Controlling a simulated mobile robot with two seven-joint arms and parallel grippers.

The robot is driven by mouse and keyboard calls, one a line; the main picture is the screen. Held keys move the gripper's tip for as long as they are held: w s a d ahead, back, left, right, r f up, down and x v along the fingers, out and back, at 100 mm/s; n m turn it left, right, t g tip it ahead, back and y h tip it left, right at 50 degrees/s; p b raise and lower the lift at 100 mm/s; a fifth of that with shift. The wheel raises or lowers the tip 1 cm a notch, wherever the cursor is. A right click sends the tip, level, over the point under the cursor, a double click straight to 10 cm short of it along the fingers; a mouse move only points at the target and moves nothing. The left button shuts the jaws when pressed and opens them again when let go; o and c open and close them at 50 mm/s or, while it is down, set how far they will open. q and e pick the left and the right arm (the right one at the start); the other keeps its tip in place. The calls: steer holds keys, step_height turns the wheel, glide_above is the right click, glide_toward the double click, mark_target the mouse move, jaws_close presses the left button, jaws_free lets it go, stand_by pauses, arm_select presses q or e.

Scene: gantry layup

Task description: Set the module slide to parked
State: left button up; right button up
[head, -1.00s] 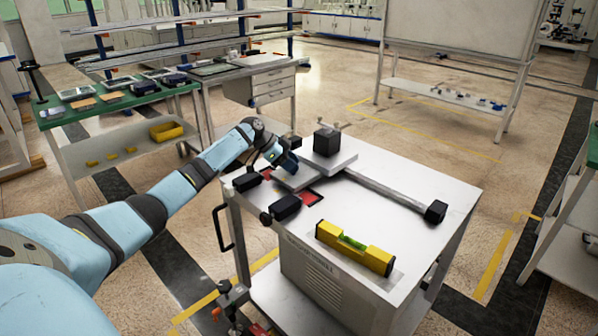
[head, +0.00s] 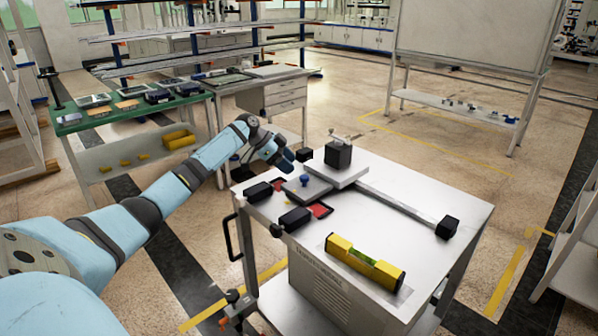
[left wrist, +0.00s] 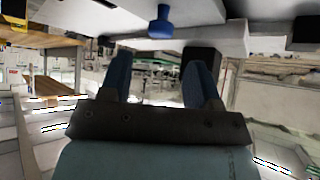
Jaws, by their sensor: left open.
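The module slide is a grey plate (head: 318,194) with a small blue knob (head: 304,180) on the cart top. It adjoins a raised plate bearing a black cube (head: 338,155), beside a long grey rail (head: 395,202) ending in a black block (head: 447,227). Red patches (head: 321,210) show beside the slide. My left gripper (head: 283,163) is open and empty just behind and left of the knob, apart from it. In the left wrist view the open blue fingers (left wrist: 158,78) show, with the knob (left wrist: 161,24) beyond them. My right gripper is not in view.
Black blocks (head: 258,192) and (head: 295,218) flank the slide's near left side. A yellow level (head: 365,262) lies on the cart (head: 440,200) at the front. A green bench (head: 130,108) stands at the back left. The cart top right of the rail is clear.

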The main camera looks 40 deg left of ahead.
arm_select(q)
steer(key=v, duration=0.7)
steer(key=shift+s+a+r, duration=0.1)
stand_by(0.4)
